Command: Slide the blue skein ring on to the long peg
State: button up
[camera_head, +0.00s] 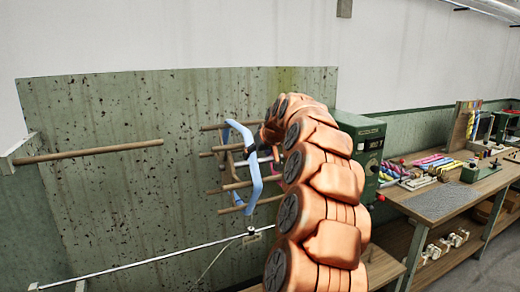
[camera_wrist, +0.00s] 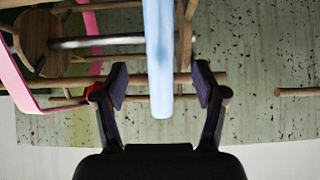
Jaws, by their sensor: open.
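The blue skein ring (camera_head: 257,178) is an angular light-blue loop hanging around the wooden arms of a reel, left of my arm in the head view. In the wrist view a straight stretch of the blue ring (camera_wrist: 159,45) comes down between the fingers of my gripper (camera_wrist: 160,84). The fingers are open, one on each side, with gaps to it. In the head view my arm hides most of the gripper. The long peg (camera_head: 95,151) is a bare wooden rod sticking out level from a wall bracket at the left.
The wooden reel (camera_head: 236,186) has several rods around the ring. A pink ring (camera_wrist: 14,75) hangs on it beside the blue one. A green machine (camera_head: 360,140) and a workbench (camera_head: 432,204) stand right of my arm. Open space lies between reel and peg.

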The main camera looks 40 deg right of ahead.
aim_at(253, 159)
jog(key=shift+b+x, duration=0.45)
jog(key=shift+x, duration=2.35)
jog(key=shift+c, duration=0.4)
grip_shut()
